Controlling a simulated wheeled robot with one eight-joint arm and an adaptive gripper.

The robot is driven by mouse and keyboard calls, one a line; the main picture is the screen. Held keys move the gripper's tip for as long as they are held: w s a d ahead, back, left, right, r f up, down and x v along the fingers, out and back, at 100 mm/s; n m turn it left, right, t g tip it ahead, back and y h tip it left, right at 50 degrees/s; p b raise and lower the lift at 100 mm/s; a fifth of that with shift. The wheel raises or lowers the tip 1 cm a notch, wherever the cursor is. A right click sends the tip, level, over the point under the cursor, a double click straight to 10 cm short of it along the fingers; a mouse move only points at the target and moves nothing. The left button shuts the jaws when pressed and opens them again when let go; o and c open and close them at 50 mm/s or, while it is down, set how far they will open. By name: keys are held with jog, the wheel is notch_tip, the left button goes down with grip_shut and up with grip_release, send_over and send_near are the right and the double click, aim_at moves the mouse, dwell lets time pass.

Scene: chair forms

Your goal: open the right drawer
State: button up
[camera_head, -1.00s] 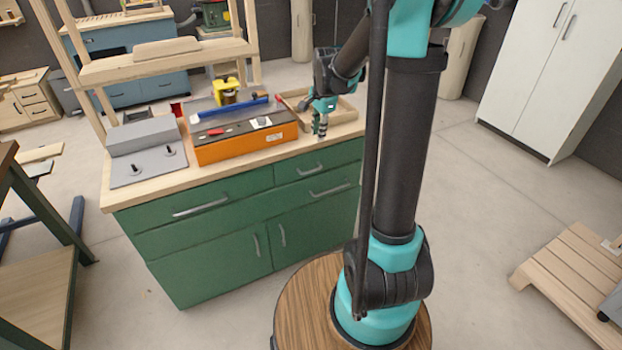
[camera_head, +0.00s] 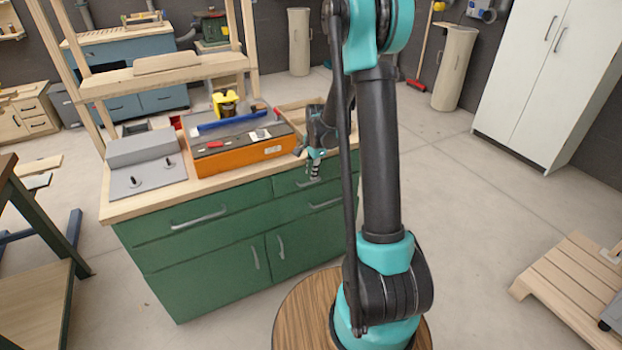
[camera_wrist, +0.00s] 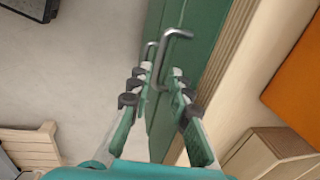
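The green cabinet (camera_head: 200,258) stands under a wooden worktop. Its upper right drawer (camera_head: 287,186) appears flush with the front. My gripper (camera_head: 315,172) is in front of that drawer and partly hides its metal handle. In the wrist view the bent handle (camera_wrist: 162,62) shows between the fingertips of my gripper (camera_wrist: 161,80). The fingers are open, one on each side of the handle. I cannot tell whether they touch it. A second handle (camera_head: 325,203) lies just below, on the lower drawer front.
An orange box (camera_head: 240,158) and a grey block (camera_head: 140,147) sit on the worktop (camera_head: 150,205). A wooden tray (camera_head: 296,110) is at its back right. A wooden pallet (camera_head: 572,280) lies at right.

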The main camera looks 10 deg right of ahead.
aim_at(311, 182)
jog(key=shift+w+a+f, duration=0.1)
jog(key=shift+w+f, duration=0.05)
jog(key=shift+f, duration=0.8)
jog(key=shift+w+f, duration=0.15)
jog(key=shift+f, duration=0.75)
grip_shut()
